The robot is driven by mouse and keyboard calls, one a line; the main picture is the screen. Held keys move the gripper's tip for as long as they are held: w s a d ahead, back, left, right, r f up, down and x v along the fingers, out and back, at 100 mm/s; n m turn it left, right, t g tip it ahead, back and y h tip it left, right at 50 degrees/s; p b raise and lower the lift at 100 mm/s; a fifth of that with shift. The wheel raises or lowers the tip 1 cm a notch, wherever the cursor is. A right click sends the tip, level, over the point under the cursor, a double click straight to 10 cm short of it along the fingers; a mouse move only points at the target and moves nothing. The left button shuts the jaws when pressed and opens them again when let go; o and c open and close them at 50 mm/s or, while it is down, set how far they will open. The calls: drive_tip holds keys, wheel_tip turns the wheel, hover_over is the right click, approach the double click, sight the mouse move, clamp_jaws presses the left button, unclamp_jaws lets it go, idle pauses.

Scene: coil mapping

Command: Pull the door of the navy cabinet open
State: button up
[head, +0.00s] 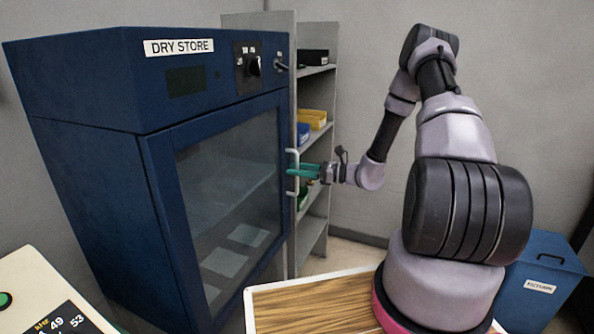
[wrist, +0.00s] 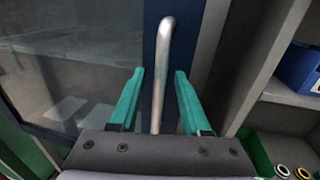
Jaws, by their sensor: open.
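The navy cabinet (head: 90,80), labelled DRY STORE, stands at the left in the head view. Its glass door (head: 230,190) looks shut, and pale flat items show faintly behind the glass. A light vertical bar handle (head: 291,172) is on the door's right edge. My gripper (head: 302,171) is at the handle, with green fingers pointing left toward the door. In the wrist view my gripper (wrist: 157,88) is open, one finger on each side of the handle (wrist: 159,75). A gap shows between each finger and the bar.
A grey shelf unit (head: 314,70) with small bins stands right beside the cabinet. A wooden-topped table (head: 310,305) is in front, below my arm. A blue lidded bin (head: 540,270) stands at the right. A cream panel (head: 30,280) is at lower left.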

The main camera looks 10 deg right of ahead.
clamp_jaws()
idle(1.4)
